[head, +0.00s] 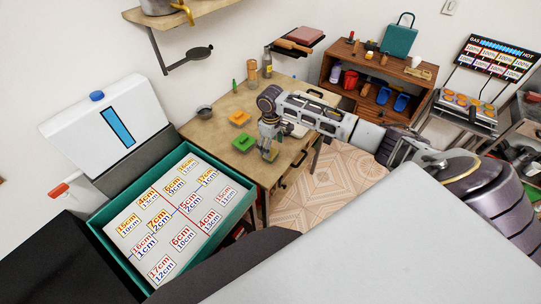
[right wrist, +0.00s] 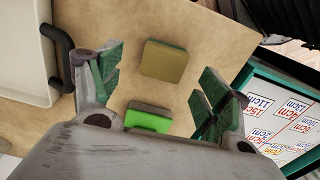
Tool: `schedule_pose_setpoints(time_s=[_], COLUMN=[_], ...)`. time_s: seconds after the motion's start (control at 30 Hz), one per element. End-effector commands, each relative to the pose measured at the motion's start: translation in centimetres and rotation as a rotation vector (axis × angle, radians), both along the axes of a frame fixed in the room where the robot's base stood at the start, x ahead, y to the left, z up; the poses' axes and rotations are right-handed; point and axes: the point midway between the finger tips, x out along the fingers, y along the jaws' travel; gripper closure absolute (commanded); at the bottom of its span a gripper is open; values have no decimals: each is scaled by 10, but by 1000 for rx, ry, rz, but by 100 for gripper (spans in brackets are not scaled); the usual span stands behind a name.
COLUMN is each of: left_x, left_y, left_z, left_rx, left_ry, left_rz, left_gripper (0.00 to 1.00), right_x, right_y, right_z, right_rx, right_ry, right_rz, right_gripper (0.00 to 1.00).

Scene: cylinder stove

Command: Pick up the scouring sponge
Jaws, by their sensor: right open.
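Two sponge-like blocks lie on the wooden table. One has a yellow top and a green lower layer (head: 239,118); it also shows in the right wrist view (right wrist: 164,61). The other is bright green on top with a brownish side (head: 243,142), and in the right wrist view it lies closer to the gripper body (right wrist: 150,119). I cannot tell for certain which is the scouring sponge. My right gripper (head: 268,151) is open and empty above the table, right of both blocks in the head view. In the right wrist view both blocks appear between its spread fingers. My left gripper is not in view.
The wooden table (head: 215,128) also holds a small green bottle (head: 234,86), a grey bowl (head: 204,112) and wooden shakers (head: 252,71) at the back. A white tray with a dark handle (right wrist: 22,60) lies beside the gripper. A teal-rimmed box (head: 105,243) adjoins the table's left.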

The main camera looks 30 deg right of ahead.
Motion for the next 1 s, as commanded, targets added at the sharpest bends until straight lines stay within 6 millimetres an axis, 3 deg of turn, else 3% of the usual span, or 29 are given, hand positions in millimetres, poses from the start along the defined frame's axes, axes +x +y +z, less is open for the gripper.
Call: schedule_pose_setpoints(time_s=[0.43, 1.0], left_x=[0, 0], left_y=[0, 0], left_z=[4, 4], left_rx=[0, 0], left_ry=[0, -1], left_rz=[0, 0], left_gripper=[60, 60], right_x=[-4, -3], right_y=[3, 3], right_z=[-44, -48], right_rx=[-1, -1], right_ry=[2, 0], right_rz=[0, 1], right_gripper=[23, 26])
